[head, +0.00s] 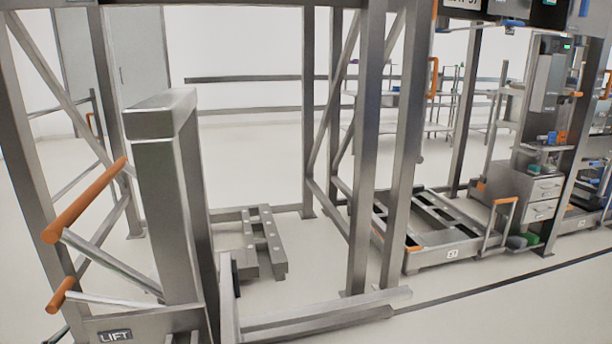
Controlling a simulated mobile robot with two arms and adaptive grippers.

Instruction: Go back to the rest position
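Neither of my grippers shows in the head view, and no part of my arms can be made out. A grey metal lift (165,190) stands upright at the left front. It has two orange-tipped handles, an upper one (85,200) and a lower one (60,294), that stick out to the left. A plate marked LIFT (115,336) is on its base. No bin can be made out on it.
A tall steel frame (372,150) stands behind the lift, with a low metal stand (262,243) on the floor inside. A low cart (440,235) with orange handles and a drawer cabinet (540,195) stand to the right. The floor (500,315) at the right front is clear.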

